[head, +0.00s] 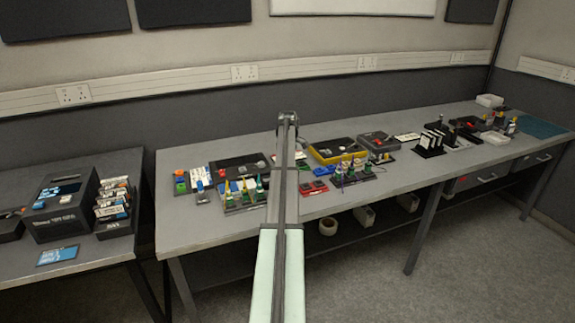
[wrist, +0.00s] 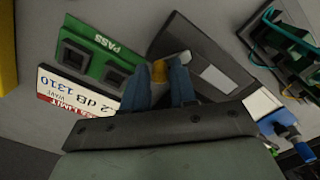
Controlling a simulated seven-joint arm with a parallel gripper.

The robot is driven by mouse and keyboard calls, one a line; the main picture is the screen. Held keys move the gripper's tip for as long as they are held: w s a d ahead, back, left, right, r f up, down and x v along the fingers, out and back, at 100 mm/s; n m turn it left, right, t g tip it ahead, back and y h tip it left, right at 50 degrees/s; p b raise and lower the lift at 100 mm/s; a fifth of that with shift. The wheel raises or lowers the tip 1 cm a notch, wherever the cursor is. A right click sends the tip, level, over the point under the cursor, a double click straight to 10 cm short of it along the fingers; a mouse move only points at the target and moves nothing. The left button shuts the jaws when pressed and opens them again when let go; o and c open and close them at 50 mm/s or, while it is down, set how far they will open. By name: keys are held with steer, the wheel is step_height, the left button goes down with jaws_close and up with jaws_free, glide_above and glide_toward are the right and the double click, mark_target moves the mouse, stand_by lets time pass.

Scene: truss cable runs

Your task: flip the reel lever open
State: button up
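In the wrist view a dark case (wrist: 212,75) with a grey panel lies below my gripper (wrist: 158,82). A small yellow-orange piece (wrist: 159,70) shows between the fingers at the case's edge; it may be the reel lever, but its position is hard to read. The two blue fingers are apart, with a gap around that piece, and I cannot tell whether they touch it. In the head view my gripper (head: 287,118) is above the long bench, by the right end of a dark tray-like case (head: 240,168). My arm hides part of the bench there.
A green PASS plate (wrist: 95,50) and a white limit card (wrist: 75,97) lie beside the fingers. A rack of coloured connectors (head: 245,195) stands at the front. A yellow-edged case (head: 340,150) stands to the right. The bench's front edge is close.

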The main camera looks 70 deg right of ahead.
jaws_close()
steer(key=m, duration=0.2)
steer(key=s+m, duration=0.1)
steer(key=m, duration=0.2)
steer(key=shift+s+m, duration=0.3)
steer(key=m, duration=0.3)
steer(key=s+m, duration=0.1)
steer(key=m, duration=0.1)
steer(key=shift+a, duration=0.4)
steer(key=m, duration=0.2)
steer(key=a+m, duration=0.1)
steer(key=m, duration=0.1)
steer(key=s+m, duration=0.1)
steer(key=shift+a+m, duration=0.15)
steer(key=shift+m, duration=0.25)
steer(key=m, duration=0.2)
steer(key=a+m, duration=0.1)
steer(key=m, duration=0.2)
steer(key=shift+a, duration=0.15)
steer(key=shift+m, duration=0.4)
